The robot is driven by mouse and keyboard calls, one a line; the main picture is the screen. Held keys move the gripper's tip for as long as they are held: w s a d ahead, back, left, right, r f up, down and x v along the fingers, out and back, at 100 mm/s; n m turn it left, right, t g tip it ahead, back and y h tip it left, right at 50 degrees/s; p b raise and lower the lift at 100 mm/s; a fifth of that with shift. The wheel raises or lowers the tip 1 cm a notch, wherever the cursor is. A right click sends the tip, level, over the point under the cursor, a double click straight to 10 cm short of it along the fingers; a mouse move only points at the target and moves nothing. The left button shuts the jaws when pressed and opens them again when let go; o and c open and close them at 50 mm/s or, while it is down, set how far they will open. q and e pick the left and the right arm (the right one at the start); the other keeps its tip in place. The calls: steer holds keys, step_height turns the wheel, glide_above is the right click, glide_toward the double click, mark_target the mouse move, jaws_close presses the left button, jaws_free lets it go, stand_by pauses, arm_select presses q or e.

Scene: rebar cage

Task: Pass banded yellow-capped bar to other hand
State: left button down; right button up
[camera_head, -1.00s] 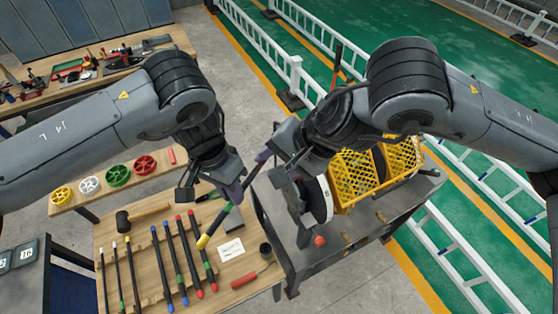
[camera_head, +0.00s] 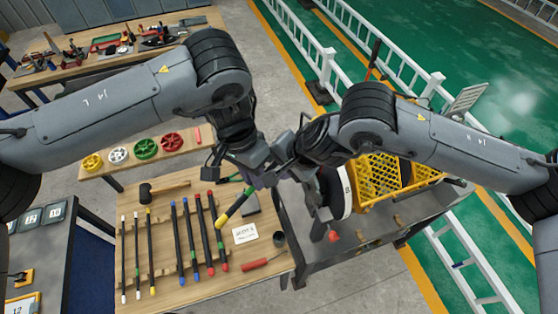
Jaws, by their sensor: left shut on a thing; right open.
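The banded yellow-capped bar (camera_head: 233,206) is dark, with a yellow cap at its lower left end and a green band farther up. It is held tilted above the wooden table's right part. My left gripper (camera_head: 255,180) is shut on the bar above the green band. My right gripper (camera_head: 280,158) is open, close beside the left gripper near the bar's upper end. The bar's upper end is hidden among the grippers, so I cannot tell whether the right fingers are around it.
Several capped bars (camera_head: 185,240) lie on the wooden table (camera_head: 165,280) with a mallet (camera_head: 165,188), a white card (camera_head: 245,233) and a red-handled tool (camera_head: 263,260). A grey cart (camera_head: 350,258) with a yellow mesh basket (camera_head: 378,180) stands to the right. Coloured wheels (camera_head: 145,148) sit behind.

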jaws_close()
stand_by(0.3)
arm_select(q)
steer(key=c, duration=1)
jaws_free()
arm_select(e)
steer(key=shift+r, duration=0.1)
arm_select(q)
steer(key=shift+r, duration=0.15)
